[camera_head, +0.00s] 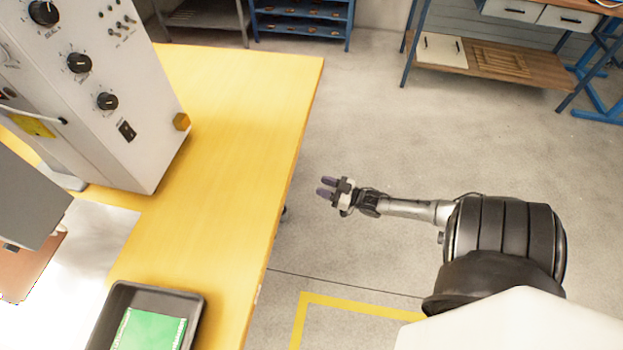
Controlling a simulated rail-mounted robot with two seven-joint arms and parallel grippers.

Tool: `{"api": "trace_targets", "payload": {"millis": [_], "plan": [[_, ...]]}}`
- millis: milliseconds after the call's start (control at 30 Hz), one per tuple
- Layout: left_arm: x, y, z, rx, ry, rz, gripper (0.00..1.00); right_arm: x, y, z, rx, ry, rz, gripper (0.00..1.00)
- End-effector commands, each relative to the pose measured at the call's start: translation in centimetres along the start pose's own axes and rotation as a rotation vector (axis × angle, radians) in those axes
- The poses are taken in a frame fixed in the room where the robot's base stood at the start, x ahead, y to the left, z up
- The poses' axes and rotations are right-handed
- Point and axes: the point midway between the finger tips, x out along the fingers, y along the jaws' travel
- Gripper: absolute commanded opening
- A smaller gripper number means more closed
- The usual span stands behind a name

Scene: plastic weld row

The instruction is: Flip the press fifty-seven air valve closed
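A white press cabinet (130,160) stands on the yellow table at the left. Its face carries several black round knobs (79,63), small toggles and a small black switch (127,131). A small yellow-brown knob or block (181,121) sticks out from its right side. I cannot tell which of these, if any, is the air valve. My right gripper (326,187) is over the floor to the right of the table edge, with its two fingers apart and nothing between them. It is well apart from the cabinet. My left gripper is not in view.
The yellow table (235,130) has a clear strip right of the cabinet. A black tray (115,298) with a green item (150,330) sits at the table's front. A blue shelf (300,20) and a workbench (495,65) stand at the back. The floor between is free.

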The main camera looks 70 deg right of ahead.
Motion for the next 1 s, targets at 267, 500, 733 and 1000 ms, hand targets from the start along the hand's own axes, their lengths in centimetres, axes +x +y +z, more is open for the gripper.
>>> {"api": "trace_targets", "payload": {"millis": [267, 500, 733, 1000], "plan": [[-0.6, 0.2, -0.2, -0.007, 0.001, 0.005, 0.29, -2.3, 0.0, 0.0, 0.0, 0.0, -0.001, 0.39], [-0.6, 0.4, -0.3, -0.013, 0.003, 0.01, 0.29, -2.6, 0.0, 0.0, -0.001, 0.001, -0.001, 0.39], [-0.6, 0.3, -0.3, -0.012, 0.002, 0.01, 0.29, -2.6, 0.0, 0.0, 0.0, 0.0, -0.001, 0.39], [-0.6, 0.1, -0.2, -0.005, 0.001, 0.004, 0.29, -2.5, 0.0, 0.0, -0.001, 0.0, -0.001, 0.39]]}}
